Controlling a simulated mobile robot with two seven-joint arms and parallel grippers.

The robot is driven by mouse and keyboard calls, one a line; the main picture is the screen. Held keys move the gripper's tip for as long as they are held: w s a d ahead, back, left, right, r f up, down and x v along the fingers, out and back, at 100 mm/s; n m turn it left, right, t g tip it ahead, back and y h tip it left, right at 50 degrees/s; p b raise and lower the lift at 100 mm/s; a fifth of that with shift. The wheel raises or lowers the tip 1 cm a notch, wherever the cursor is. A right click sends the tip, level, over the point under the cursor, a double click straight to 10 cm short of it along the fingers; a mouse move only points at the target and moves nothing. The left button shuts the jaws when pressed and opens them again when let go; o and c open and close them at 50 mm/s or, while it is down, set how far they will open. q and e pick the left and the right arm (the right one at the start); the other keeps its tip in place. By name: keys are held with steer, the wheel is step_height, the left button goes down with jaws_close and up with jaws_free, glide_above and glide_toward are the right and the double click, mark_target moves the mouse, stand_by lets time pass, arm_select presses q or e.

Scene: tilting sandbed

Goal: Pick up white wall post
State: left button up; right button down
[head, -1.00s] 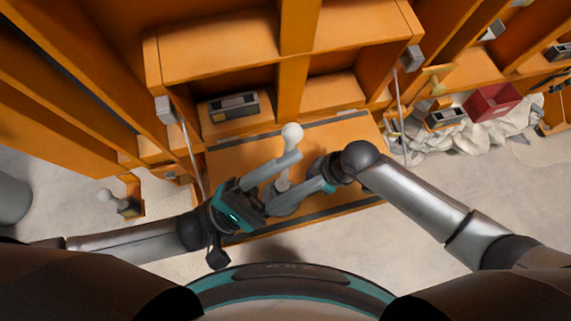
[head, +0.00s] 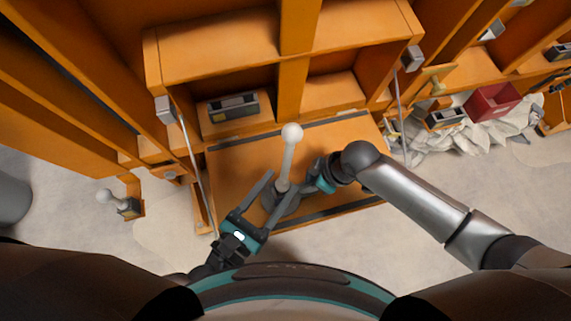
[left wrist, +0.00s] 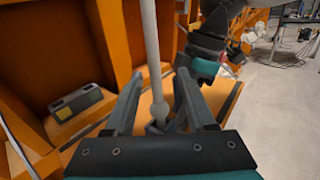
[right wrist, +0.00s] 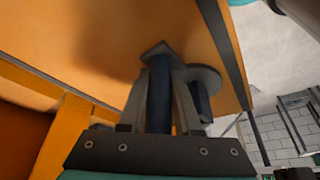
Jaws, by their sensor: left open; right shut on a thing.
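The white wall post (head: 288,160) stands roughly upright on the orange platform, with a round white knob on top and a grey base. My left gripper (head: 284,181) is open, its fingers pointing at the post. In the left wrist view (left wrist: 157,85) the shaft (left wrist: 150,45) shows between the fingers; I cannot tell whether they reach around it. My right gripper (head: 312,179) is at the post's right side, low down. In the right wrist view its fingers (right wrist: 160,60) are shut on a dark upright part near the base, whose outline is partly hidden.
The orange platform (head: 235,170) has dark strips along its edges and thin rods at both sides. Orange shelving rises behind, with a grey box (head: 233,107) on it. A red bin (head: 493,101) and pale rubble are at the right.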

arm_select(q)
steer(key=x, duration=0.7)
steer(key=shift+w+a, duration=0.25)
steer(key=shift+w, duration=0.1)
steer(key=shift+c, duration=0.2)
jaws_close()
